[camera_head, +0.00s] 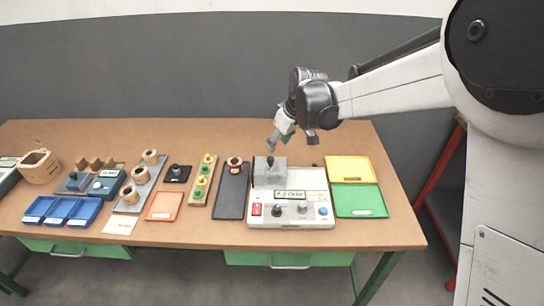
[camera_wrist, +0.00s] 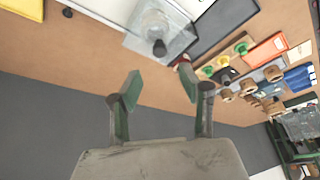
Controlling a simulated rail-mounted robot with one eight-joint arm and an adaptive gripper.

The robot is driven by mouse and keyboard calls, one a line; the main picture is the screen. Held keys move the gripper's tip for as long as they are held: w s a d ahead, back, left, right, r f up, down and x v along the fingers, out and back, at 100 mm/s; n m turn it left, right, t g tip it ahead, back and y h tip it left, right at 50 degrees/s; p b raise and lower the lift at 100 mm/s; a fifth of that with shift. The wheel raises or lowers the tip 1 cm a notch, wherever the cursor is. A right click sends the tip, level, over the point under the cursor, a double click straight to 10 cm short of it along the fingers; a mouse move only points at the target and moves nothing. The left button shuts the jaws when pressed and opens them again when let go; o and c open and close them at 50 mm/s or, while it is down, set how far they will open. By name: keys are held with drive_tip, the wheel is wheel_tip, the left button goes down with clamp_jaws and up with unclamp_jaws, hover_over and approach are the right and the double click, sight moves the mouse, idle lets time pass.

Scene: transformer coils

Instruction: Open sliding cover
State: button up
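The sliding cover (camera_head: 268,175) is a see-through grey box with a black knob on top. It sits at the back left of a white tester (camera_head: 290,216) on the table. In the wrist view the cover (camera_wrist: 178,30) is at the top middle, with its black knob (camera_wrist: 160,47) near its lower edge. My gripper (camera_head: 276,140) is above the cover, apart from it. In the wrist view my gripper (camera_wrist: 166,88) has its two green-padded fingers spread, with nothing between them. What is inside the cover is unclear.
A dark mat (camera_head: 232,191) lies left of the tester. Yellow (camera_head: 350,169) and green (camera_head: 360,201) trays lie to its right. Further left are a peg board (camera_head: 201,180), an orange tray (camera_head: 164,206), wooden coils and blue bins (camera_head: 62,211). The table behind the tester is clear.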

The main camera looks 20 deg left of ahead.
sight(271, 158)
drive_tip(key=x, duration=0.9)
drive_tip(key=shift+f, duration=0.1)
drive_tip(key=shift+c, duration=0.2)
clamp_jaws()
